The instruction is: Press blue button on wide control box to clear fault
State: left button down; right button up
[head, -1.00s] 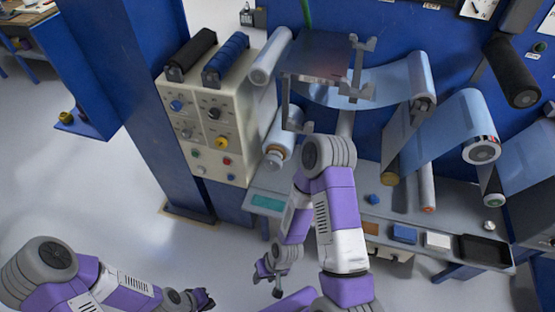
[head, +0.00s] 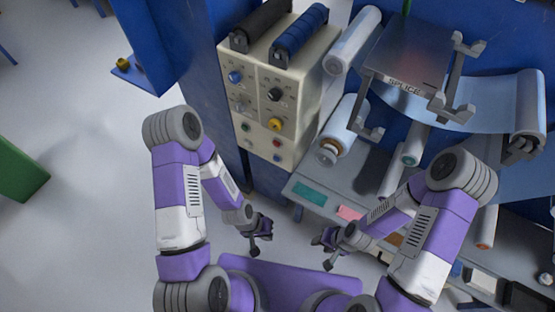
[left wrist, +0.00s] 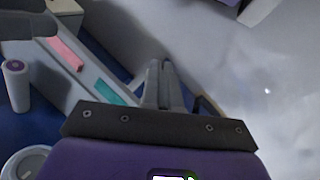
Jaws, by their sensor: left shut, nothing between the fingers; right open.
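The cream control box (head: 296,68) stands left of the middle in the head view, mounted by a blue column. Its front carries a large blue knob (head: 235,77), a black knob (head: 275,95), a yellow knob (head: 275,124), and small buttons lower down. A small blue button (head: 277,157) sits at the lower right, below a red button (head: 276,143). My left gripper (head: 256,248) is below the box, apart from it, and shut with nothing held. Its fingers also show in the left wrist view (left wrist: 162,68). My right gripper (head: 326,260) is open and empty, to its right.
A grey bench holds a teal pad (head: 308,192) and a pink pad (head: 350,213). Film rollers (head: 343,128) and a splice plate (head: 405,75) stand right of the box. A green object (head: 20,172) is at the far left.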

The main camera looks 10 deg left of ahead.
pick_arm(q)
jog(key=s+a+f+m+g+y+b, duration=0.35)
jog(key=s+f+m+g, duration=0.3)
jog(key=f+m, duration=0.4)
jog(key=w+a+f+m+t+y+b, duration=0.25)
jog(key=w+a+m+y, duration=0.25)
jog(key=a+m+y, duration=0.55)
jog(key=w+a+m+t+y+b, duration=0.1)
jog(key=w+a+m+t+y, duration=0.15)
jog(key=w+m+t, duration=0.75)
jog(key=w+d+r+m+t+h, duration=0.1)
jog(key=w+d+m+t+h, duration=0.1)
jog(key=w+d+m+t, duration=0.2)
jog(key=w+d+r+m+t+h+b, duration=0.1)
jog(key=w+d+m+t+h, duration=0.2)
jog(key=w, duration=0.7)
jog(key=shift+w+d+m+t, duration=0.3)
jog(key=shift+d+m+t, duration=0.5)
jog(key=shift+d+m, duration=0.3)
jog(key=shift+a, duration=0.1)
